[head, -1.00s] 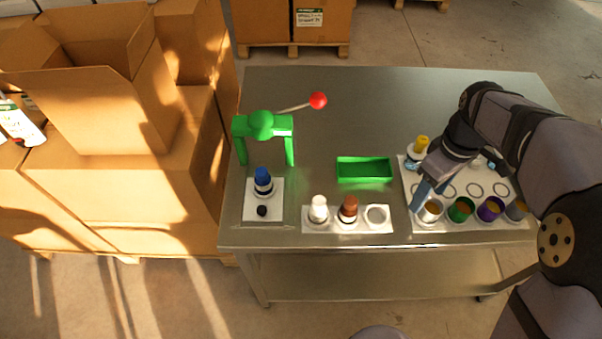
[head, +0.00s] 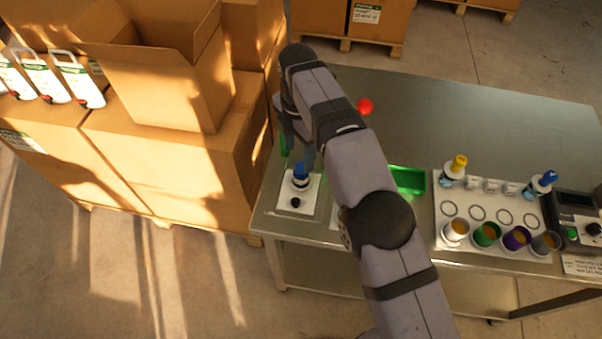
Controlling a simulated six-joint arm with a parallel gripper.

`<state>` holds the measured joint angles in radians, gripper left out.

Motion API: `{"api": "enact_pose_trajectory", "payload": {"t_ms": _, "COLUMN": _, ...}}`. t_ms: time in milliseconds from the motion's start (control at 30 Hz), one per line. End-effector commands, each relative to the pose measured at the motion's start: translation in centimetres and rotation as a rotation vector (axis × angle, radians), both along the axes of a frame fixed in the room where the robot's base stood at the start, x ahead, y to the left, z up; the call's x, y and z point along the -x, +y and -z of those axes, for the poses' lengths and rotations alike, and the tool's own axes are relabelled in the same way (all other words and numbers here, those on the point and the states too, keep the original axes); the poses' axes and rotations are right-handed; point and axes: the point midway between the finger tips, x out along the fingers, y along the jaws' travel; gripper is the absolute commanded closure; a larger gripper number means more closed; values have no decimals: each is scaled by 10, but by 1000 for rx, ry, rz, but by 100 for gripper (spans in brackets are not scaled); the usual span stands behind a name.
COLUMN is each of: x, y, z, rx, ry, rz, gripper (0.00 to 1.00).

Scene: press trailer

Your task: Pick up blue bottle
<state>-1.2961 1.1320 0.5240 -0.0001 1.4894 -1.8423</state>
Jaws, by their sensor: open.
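A blue-capped bottle (head: 300,175) stands upright on a small white plate (head: 312,201) at the table's left end. My gripper (head: 298,152) is open just above and behind this bottle in the picture, with its fingers pointing down. I cannot tell whether a finger touches the cap. A second blue-capped bottle (head: 541,184) stands tilted-looking on the right, at the back of the white rack.
My arm hides most of the green press and the small bottle holder. A green tray (head: 409,181) shows partly. The white rack (head: 447,210) holds several cups and a yellow-capped bottle (head: 454,170). A dark device (head: 577,215) stands at far right. Cardboard boxes (head: 175,165) stand left.

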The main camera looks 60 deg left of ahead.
Motion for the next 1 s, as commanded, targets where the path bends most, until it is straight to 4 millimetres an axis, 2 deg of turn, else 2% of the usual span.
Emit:
{"api": "enact_pose_trajectory", "payload": {"t_ms": 167, "x": 1, "y": 1, "z": 3, "rx": -2, "ry": -1, "rz": -7, "gripper": 46}}
{"api": "enact_pose_trajectory", "payload": {"t_ms": 400, "x": 0, "y": 0, "z": 19, "rx": -3, "ry": -1, "rz": -5, "gripper": 46}}
{"api": "enact_pose_trajectory", "payload": {"t_ms": 667, "x": -1, "y": -1, "z": 24, "rx": -2, "ry": -1, "rz": -3, "gripper": 46}}
{"api": "enact_pose_trajectory", "payload": {"t_ms": 833, "x": -2, "y": -4, "z": 37, "rx": 1, "ry": 0, "rz": -3, "gripper": 46}}
{"api": "enact_pose_trajectory", "payload": {"t_ms": 1000, "x": -2, "y": -6, "z": 59, "rx": 0, "ry": 0, "rz": -3, "gripper": 46}}
